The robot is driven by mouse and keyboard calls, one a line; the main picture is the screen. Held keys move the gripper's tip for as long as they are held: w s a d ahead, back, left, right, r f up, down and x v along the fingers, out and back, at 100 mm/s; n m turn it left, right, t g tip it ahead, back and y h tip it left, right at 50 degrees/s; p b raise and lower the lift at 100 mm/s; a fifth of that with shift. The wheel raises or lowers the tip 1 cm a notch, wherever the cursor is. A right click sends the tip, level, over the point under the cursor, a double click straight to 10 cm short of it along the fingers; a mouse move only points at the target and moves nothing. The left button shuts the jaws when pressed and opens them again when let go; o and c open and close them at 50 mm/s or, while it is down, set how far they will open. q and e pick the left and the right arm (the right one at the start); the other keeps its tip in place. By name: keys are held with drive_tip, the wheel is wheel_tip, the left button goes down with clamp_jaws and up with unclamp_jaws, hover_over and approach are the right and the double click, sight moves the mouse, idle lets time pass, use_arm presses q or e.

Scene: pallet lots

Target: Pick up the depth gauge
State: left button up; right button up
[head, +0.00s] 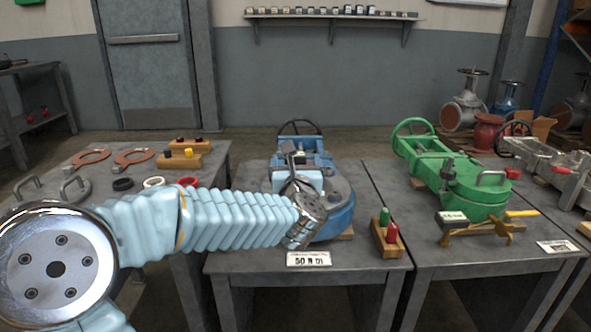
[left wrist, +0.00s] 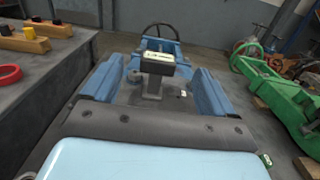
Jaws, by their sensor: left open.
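A black box with a pale face on a dark stem, which looks like the depth gauge (left wrist: 157,62), stands upright on the blue valve (left wrist: 105,78) straight ahead in the left wrist view. In the head view my left arm and wrist hide most of that spot. My left gripper (head: 297,166) is above the blue valve (head: 340,205), open, with nothing visibly held. A second black box with a pale face (head: 452,218) lies by a brass-coloured bar on the right table. My right gripper is not in view.
A green valve (head: 470,190) stands on the right table. A wooden block with green and red pegs (head: 386,238) sits at the middle table's right edge. Rings and wooden blocks (head: 180,160) lie on the left table. The middle table's front strip is mostly clear.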

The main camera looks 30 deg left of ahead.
use_arm(q)
drive_tip(key=x, duration=0.4)
drive_tip(key=shift+w+a+p, duration=0.2)
drive_tip(key=shift+w+p, duration=0.1)
drive_tip(key=shift+w, duration=0.05)
drive_tip(key=x, duration=0.2)
drive_tip(key=f+p+x, duration=0.1)
drive_tip(key=x, duration=0.2)
drive_tip(key=shift+d, duration=0.1)
drive_tip(key=c, duration=1.5)
